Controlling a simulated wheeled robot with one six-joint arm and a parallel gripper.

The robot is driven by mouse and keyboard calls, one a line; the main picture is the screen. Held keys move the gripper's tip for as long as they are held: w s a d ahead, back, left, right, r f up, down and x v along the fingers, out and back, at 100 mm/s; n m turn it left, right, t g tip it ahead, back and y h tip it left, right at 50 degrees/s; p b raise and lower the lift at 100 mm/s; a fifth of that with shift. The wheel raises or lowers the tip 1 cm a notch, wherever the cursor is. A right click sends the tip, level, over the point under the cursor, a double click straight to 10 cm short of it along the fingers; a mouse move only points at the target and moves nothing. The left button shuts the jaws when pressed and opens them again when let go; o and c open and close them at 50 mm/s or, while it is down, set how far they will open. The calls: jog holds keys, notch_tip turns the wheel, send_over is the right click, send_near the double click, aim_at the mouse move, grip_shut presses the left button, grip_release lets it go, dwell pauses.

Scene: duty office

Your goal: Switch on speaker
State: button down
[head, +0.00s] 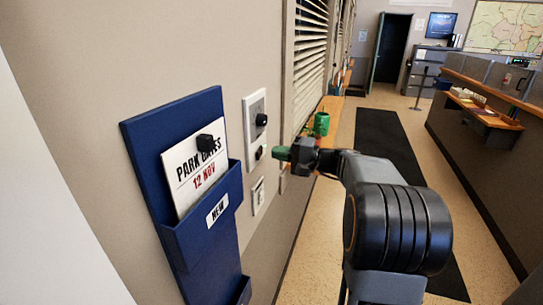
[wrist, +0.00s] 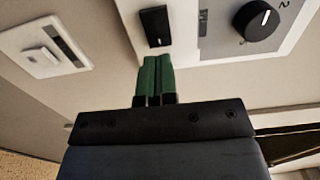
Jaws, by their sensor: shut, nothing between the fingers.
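A white wall panel (head: 254,105) carries a round black knob (head: 262,120) and a small black switch below it. In the wrist view the knob (wrist: 262,20) has a white pointer line, with a "2" printed nearby, and the black rocker-like switch (wrist: 154,26) is close ahead of my fingers. My gripper (head: 281,153) has green fingertips, held together and empty, beside the panel's lower part. In the wrist view the fingertips (wrist: 155,62) end just short of the switch; whether they touch it I cannot tell. No speaker body is clearly identifiable.
A white plate with a slider (head: 258,195) is on the wall below the panel. A blue wall holder (head: 218,243) with a "PARK GATES 12 NOV" card (head: 193,166) is to the left. The dark floor runner (head: 385,140) is clear.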

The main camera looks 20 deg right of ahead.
jog(key=w+d+b+v, duration=0.1)
jog(key=v, duration=1)
jog(key=shift+d+b, duration=0.15)
jog(key=shift+b, duration=0.25)
jog(key=shift+s+f, duration=0.1)
